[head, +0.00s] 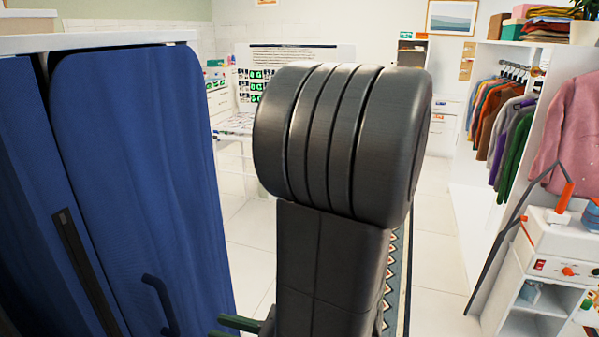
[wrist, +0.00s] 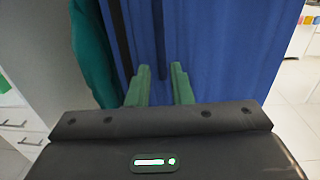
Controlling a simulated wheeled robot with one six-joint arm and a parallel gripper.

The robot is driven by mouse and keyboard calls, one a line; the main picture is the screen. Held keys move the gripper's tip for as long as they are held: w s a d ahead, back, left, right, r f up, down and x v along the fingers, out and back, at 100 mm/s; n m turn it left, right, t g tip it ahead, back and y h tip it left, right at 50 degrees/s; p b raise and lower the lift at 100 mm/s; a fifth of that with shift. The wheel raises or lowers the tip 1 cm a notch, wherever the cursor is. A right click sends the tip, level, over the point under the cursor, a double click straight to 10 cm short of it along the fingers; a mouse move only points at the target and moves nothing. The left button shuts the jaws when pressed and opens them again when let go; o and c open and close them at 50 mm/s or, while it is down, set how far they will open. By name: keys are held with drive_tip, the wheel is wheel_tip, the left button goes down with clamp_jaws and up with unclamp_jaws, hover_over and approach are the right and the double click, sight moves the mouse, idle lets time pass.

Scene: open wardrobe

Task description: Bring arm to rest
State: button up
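My gripper (wrist: 160,84) shows its two green fingers in the wrist view, spread apart with no object visible between them. The blue wardrobe door (wrist: 215,50) lies beyond the fingertips. In the head view my gripper (head: 232,326) is partly seen at the bottom edge, right of the door handle (head: 162,305). My raised dark arm fills the middle of the head view and hides most of the gripper.
The blue door panel (head: 140,170) stands close on the left. A teal garment (wrist: 92,50) shows beside the door. A clothes rack (head: 505,125) and a white cabinet with a machine (head: 560,240) stand on the right. White floor (head: 435,265) is clear between.

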sight(173, 313)
drive_tip(key=shift+x, duration=4.7)
drive_tip(key=shift+d, duration=0.15)
